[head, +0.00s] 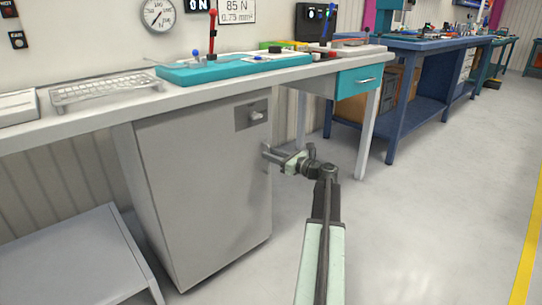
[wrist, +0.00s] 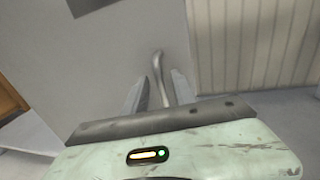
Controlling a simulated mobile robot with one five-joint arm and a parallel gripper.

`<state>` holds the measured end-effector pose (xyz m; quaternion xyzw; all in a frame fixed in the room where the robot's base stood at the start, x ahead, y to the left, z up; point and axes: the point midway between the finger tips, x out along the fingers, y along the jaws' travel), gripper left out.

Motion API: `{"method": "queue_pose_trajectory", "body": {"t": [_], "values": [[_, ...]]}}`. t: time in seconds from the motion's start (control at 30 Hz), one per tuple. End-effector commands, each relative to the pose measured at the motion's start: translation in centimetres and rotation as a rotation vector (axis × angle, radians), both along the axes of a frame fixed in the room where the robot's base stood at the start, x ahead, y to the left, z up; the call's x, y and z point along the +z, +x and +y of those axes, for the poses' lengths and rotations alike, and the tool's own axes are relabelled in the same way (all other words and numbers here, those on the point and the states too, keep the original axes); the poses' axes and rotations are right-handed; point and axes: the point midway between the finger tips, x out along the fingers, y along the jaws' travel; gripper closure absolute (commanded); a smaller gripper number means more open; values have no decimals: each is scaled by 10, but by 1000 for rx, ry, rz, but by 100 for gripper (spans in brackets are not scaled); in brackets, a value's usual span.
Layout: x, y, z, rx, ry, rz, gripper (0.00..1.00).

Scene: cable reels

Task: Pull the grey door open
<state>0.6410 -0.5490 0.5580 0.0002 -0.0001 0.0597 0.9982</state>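The grey door (head: 205,190) is the flat front of a cabinet under the workbench, and it looks shut. A dark plate with a small light knob (head: 256,115) sits at its upper right. My gripper (head: 267,155) is at the door's right edge. In the wrist view, the door (wrist: 125,45) fills the upper left, and a curved grey handle (wrist: 158,75) stands out from it. My gripper's fingers (wrist: 160,92) are apart, one on each side of the handle. A gap shows on the left; the right finger is very close to the handle. In the head view, my gripper mostly hides the handle.
The workbench top (head: 90,122) runs above the door. A low grey shelf (head: 75,255) stands in front at the left. A bench leg (head: 376,125) and a teal drawer (head: 358,81) are to the right. The floor (head: 430,220) at the right is clear.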

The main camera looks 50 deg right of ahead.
Motion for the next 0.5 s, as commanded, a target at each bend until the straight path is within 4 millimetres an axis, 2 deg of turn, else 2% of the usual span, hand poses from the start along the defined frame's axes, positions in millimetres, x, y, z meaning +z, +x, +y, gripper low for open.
{"method": "queue_pose_trajectory", "body": {"t": [0.17,0.3,0.5], "values": [[0,0,0,0,0,0,68],[0,0,1,1,0,0,100],[0,1,1,1,0,0,100]]}}
